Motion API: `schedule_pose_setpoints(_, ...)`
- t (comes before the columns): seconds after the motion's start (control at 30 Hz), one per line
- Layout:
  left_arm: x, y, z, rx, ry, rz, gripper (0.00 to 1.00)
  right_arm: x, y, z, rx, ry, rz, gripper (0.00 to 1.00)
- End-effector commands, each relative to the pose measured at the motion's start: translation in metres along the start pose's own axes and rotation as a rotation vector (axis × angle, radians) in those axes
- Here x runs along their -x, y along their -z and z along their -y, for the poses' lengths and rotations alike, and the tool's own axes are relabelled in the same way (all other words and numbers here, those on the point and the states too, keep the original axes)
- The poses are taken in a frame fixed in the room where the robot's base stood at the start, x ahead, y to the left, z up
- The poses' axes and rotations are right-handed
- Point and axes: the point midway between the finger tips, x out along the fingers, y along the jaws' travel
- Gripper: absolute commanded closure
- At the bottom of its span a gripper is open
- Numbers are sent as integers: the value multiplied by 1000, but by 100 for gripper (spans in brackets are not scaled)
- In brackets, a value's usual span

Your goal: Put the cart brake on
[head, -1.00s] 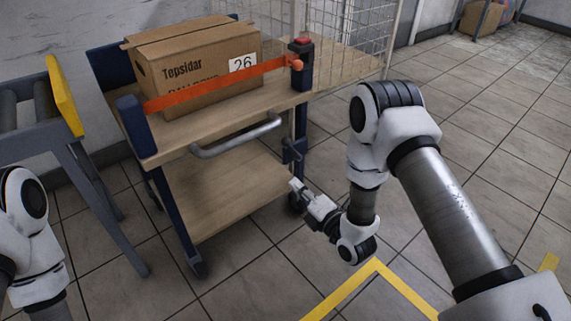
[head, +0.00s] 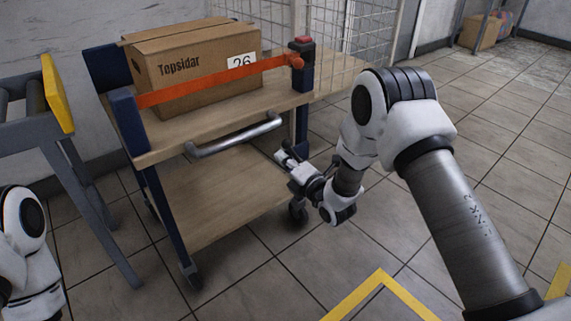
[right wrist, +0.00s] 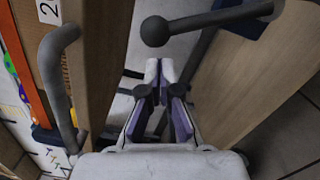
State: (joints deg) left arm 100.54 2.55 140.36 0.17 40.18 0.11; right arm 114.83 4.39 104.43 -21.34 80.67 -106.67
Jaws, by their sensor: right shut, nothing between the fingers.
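The cart (head: 215,205) has two wooden shelves, dark blue posts and a grey push handle (head: 235,137). In the right wrist view, a dark lever with a round knob (right wrist: 155,31), which looks like the brake lever, sticks out from the cart just beyond my fingertips. My right gripper (head: 281,155) is at the cart's front right post, below the handle's right end. It is shut and empty, its fingertips (right wrist: 159,66) pointing toward the knob with a small gap in the picture. In the head view the gripper covers much of the lever. My left gripper is out of view.
A cardboard box (head: 190,85) sits on the top shelf behind an orange strap (head: 215,82). A grey roller stand with a yellow end (head: 57,95) is close on the left. A wire mesh panel (head: 340,35) stands behind. The tiled floor at right is open.

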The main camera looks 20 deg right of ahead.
Motion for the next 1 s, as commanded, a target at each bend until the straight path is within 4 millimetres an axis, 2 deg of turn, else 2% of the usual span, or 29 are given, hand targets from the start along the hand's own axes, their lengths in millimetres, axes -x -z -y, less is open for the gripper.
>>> schedule_pose_setpoints(0.13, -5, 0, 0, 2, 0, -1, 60, -2, -8, 0, 0, -1, 0, 100)
schedule_pose_setpoints(0.57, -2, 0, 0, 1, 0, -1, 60, -2, -10, -2, -10, 0, -1, 100)
schedule_pose_setpoints(0.77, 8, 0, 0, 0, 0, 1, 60, -2, -16, -7, -63, 3, -1, 100)
schedule_pose_setpoints(1.0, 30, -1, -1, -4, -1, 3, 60, -3, -34, -14, -214, 11, 0, 100)
